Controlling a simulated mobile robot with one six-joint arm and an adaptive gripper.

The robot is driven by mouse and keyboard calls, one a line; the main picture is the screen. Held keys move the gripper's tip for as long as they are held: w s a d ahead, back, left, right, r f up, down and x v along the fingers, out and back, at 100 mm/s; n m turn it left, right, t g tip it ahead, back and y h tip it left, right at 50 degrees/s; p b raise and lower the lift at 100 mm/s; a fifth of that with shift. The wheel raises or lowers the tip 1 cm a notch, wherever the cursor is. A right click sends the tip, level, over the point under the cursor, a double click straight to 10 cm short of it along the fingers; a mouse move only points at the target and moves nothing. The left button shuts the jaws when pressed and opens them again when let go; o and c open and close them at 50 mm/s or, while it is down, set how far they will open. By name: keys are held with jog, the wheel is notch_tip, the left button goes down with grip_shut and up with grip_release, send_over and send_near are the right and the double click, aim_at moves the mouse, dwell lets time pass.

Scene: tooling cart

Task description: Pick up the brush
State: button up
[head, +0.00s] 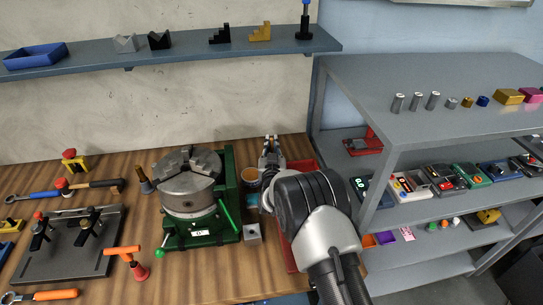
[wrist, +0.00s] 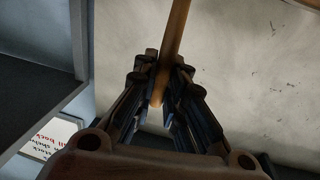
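The brush shows in the wrist view as a long wooden handle (wrist: 175,28) running from the top edge down between my fingers, its rounded end just below the fingertips. Its bristle end is out of that view. My gripper (wrist: 167,66) has both fingertips against the sides of the handle and looks shut on it. In the head view my gripper (head: 270,146) is near the back of the wooden bench, by the wall. I cannot make out the brush there; my gripper and wrist cover that spot.
A red tray (head: 289,252) lies partly under my arm. A grey shelf unit (head: 425,75) stands close on the right. A wall shelf (head: 190,48) runs above.

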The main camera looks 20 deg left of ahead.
grip_shut()
notch_tip(320, 180, up, 20)
jog(key=p, duration=0.4)
dwell(0.6)
